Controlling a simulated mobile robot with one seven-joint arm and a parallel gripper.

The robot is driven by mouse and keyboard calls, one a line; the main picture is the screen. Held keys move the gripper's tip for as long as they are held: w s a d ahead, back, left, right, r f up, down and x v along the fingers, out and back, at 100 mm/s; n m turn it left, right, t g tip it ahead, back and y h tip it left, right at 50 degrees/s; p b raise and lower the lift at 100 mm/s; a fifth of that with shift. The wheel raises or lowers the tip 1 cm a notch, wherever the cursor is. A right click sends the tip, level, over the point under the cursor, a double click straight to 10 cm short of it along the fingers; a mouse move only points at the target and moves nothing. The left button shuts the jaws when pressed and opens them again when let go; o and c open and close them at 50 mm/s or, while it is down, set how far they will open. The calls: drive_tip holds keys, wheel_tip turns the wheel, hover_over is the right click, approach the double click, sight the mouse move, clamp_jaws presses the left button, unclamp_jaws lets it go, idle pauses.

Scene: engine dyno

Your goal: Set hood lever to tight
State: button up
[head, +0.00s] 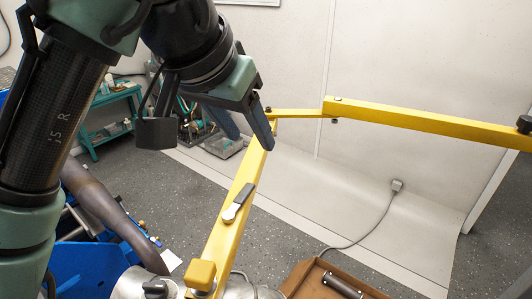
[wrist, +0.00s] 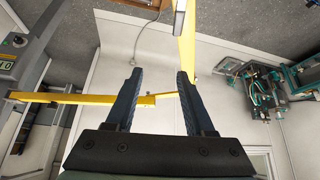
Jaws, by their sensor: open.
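A small lever with a grey round pivot and a dark handle (head: 239,201) sits on the near yellow boom arm (head: 222,243) in the head view. Its handle lies roughly along the arm, pointing up and away. In the wrist view a grey piece at the top edge (wrist: 180,6) may be part of this lever, but it is cut off. My gripper (head: 250,137) is open and empty, above and beyond the lever in the head view, near the boom's far joint. In the wrist view my gripper (wrist: 159,74) shows two dark fingers spread apart, with the yellow arm beside the right fingertip.
A second yellow boom section (head: 430,121) runs right along the pale wall. A brown tray (head: 303,279) is at the bottom. Blue machinery (head: 85,268) and a thick pipe (head: 110,218) stand lower left. A teal cart (head: 97,137) is behind. Floor right of the lever is mostly clear.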

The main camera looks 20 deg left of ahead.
drive_tip(key=s+a+g, duration=0.2)
drive_tip(key=a, duration=0.1)
drive_tip(key=p, duration=0.2)
approach(242, 195)
drive_tip(key=shift+n+y, duration=0.3)
drive_tip(key=shift+n, duration=0.1)
drive_tip(key=x, duration=0.7)
drive_tip(key=shift+d+f, duration=0.25)
drive_tip(key=shift+d, duration=0.05)
clamp_jaws()
drive_tip(key=shift+r, duration=0.1)
idle(0.3)
